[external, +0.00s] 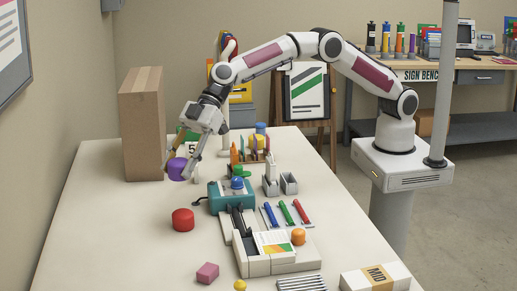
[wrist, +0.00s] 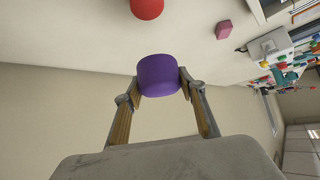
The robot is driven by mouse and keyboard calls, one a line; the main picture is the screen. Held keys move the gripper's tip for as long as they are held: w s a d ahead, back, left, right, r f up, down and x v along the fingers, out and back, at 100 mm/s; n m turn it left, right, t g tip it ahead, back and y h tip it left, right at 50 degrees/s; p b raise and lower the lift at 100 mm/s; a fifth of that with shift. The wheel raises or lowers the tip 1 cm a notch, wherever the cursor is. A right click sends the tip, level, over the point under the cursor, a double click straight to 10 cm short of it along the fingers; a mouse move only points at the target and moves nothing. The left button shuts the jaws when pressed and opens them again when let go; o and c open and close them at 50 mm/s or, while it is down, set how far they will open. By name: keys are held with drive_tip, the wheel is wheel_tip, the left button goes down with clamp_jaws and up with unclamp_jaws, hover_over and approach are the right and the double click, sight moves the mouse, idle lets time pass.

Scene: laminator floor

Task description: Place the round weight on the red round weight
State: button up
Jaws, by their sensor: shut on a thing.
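A purple round weight (external: 177,169) is held between the fingertips of my gripper (external: 182,165), toward the far left of the table beside a tall cardboard box. In the wrist view the purple round weight (wrist: 159,75) sits between the two fingers of my gripper (wrist: 160,84), which touch its sides. The red round weight (external: 183,220) rests on the table, nearer the camera than the purple one. The red round weight also shows at the top edge of the wrist view (wrist: 147,8), apart from the purple one and partly cut off. I cannot tell how high the purple weight is above the table.
The tall cardboard box (external: 143,123) stands just left of my gripper. A teal device (external: 232,197) with a blue knob and a pen tray (external: 285,214) lie to the right. A pink block (external: 207,273) is in front. Table around the red weight is clear.

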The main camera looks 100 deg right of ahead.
hover_over(183, 212)
drive_tip(key=shift+f, duration=2.45)
drive_tip(key=shift+f, duration=0.15)
drive_tip(key=shift+f, duration=2.35)
drive_tip(key=shift+f, duration=0.1)
drive_tip(key=o, duration=1.4)
drive_tip(key=shift+f, duration=0.1)
drive_tip(key=shift+d+r, duration=0.1)
drive_tip(key=shift+r, duration=0.1)
